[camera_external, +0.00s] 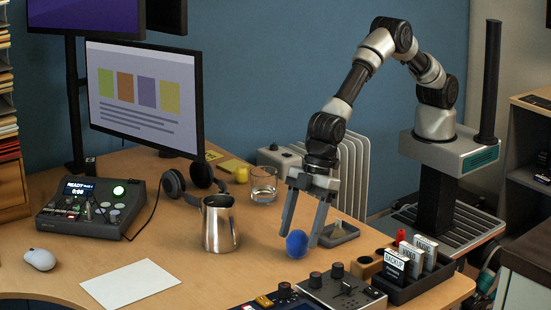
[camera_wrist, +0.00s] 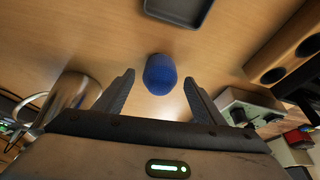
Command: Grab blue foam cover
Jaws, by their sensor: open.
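The blue foam cover (camera_external: 297,244) is a small rounded blue piece on the wooden desk, right of the metal pitcher. In the wrist view the blue foam cover (camera_wrist: 160,75) shows just beyond the fingertips, near the middle between them. My gripper (camera_external: 298,239) points down over it with its fingers spread, one on each side of it in the outside view. In the wrist view my gripper (camera_wrist: 158,74) is open with nothing between its pads. I cannot tell whether a finger touches the cover.
A metal pitcher (camera_external: 219,226) stands to the left. A grey tray (camera_external: 339,234) lies close on the right. A control box (camera_external: 340,290) sits in front, and a black holder (camera_external: 420,284) with labelled cards stands at right.

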